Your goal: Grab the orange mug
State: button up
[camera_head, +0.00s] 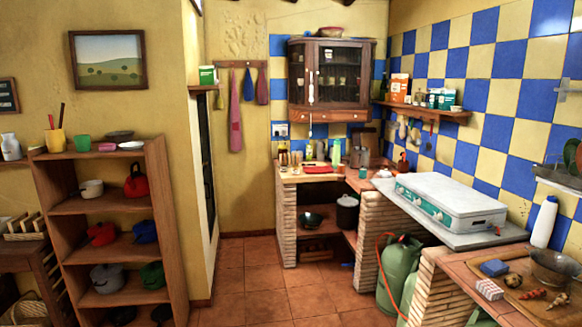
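I cannot make out an orange mug for certain in the head view. A yellow cup (56,140) holding utensils and a small green cup (82,142) stand on top of the wooden shelf at left. Many small items crowd the far corner counter (288,178), too small to tell apart. My gripper is not in view.
The wooden shelf (158,220) holds several pots. A white stove (452,198) sits on the right counter, above green gas bottles (399,272). At front right, a brick counter holds a bowl (555,266). The tiled floor (275,285) between is clear.

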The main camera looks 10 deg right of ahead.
aim_at(341, 167)
jog(key=i+l, duration=0.2)
jog(key=i, duration=0.35)
jog(key=i+l, duration=0.2)
jog(key=i, duration=0.35)
jog(key=i+l, duration=0.2)
jog(key=i, duration=0.35)
jog(key=i+l, duration=0.2)
jog(key=i, duration=0.35)
jog(key=i+l, duration=0.2)
jog(key=i, duration=0.4)
